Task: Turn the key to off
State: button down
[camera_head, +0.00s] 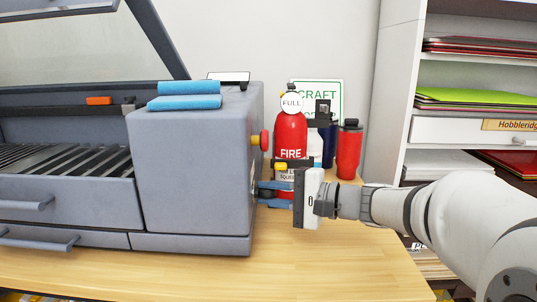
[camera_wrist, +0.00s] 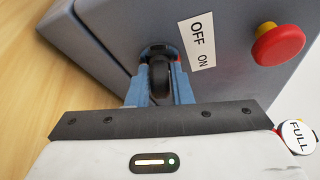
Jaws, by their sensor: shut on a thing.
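The dark key (camera_wrist: 158,76) stands out from the side of the grey machine (camera_head: 195,165), at its round black switch. My gripper (camera_wrist: 158,90) is shut on the key, with one blue finger on each side. In the head view my gripper (camera_head: 264,194) reaches the machine's right side from the right, and its fingers mostly hide the key. A white label (camera_wrist: 197,41) reading OFF and ON is beside the switch in the wrist view. I cannot tell which mark the key points to.
A red button on a yellow base (camera_wrist: 278,45) sits near the label. A red fire extinguisher (camera_head: 290,135), a red bottle (camera_head: 349,150) and a dark blue bottle (camera_head: 329,145) stand behind my gripper. Blue folded cloths (camera_head: 185,95) lie on the machine. The wooden bench (camera_head: 340,265) is clear in front.

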jog(key=shift+f+n+t+y+b, duration=0.2)
jog(key=shift+n+b, duration=0.4)
jog(key=shift+b, duration=1.15)
jog(key=shift+f+n+t+y+b, duration=0.1)
jog(key=shift+n+t+y+b, duration=0.35)
jog(key=shift+b, duration=1.25)
jog(key=c, duration=1.6)
grip_release()
jog(key=shift+r+g+h, duration=0.2)
jog(key=shift+g+h, duration=0.05)
jog(key=shift+g, duration=0.1)
jog(key=o, duration=0.9)
jog(key=shift+o, duration=0.2)
jog(key=d, duration=0.7)
jog(key=shift+s+r, duration=0.1)
jog(key=shift+s, duration=0.05)
